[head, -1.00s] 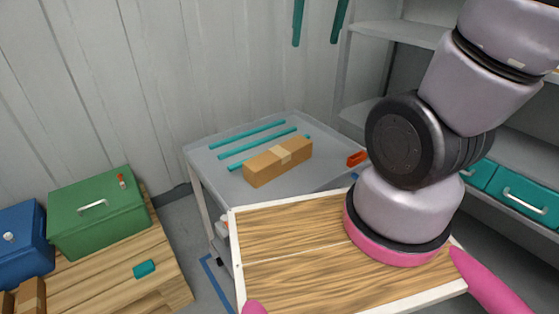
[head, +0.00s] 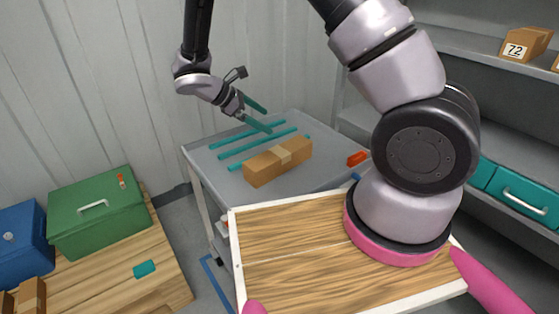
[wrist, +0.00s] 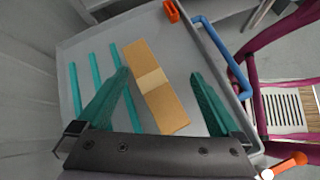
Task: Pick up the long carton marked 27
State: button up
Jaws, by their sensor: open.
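A long brown carton (head: 268,168) with a paler tape band lies on the grey cart top (head: 222,188). No number shows on the faces I can see. My gripper (head: 268,120) is open and empty, above the back part of the cart and apart from the carton. In the wrist view the carton (wrist: 157,87) appears between the two green fingers, slightly tilted to them. The carton lies beyond and below the fingertips (wrist: 160,73).
Several teal strips (head: 248,135) lie behind the carton. An orange item (head: 357,158) and a blue handle (wrist: 222,55) are at the cart's side. A carton marked 72 (head: 525,45) sits on the right shelf. A green box (head: 98,215) stands at left.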

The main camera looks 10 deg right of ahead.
aim_at(278, 152)
jog(key=a+f+n+t, duration=0.1)
jog(key=f+n, duration=0.1)
jog(key=f, duration=0.1)
jog(key=a+f+n+t+h, duration=0.1)
jog(key=f, duration=0.2)
jog(key=a+f+n+t+h, duration=0.1)
jog(key=a+f+n, duration=0.1)
jog(key=f, duration=0.1)
jog(key=shift+w+f+n, duration=0.15)
jog(key=shift+f+n, duration=0.15)
jog(key=shift+f, duration=0.35)
jog(key=x, duration=0.5)
jog(key=shift+w, duration=0.1)
jog(key=x, duration=0.5)
jog(key=shift+d+f, duration=0.15)
jog(key=shift+f, duration=0.15)
jog(key=c, duration=1.4)
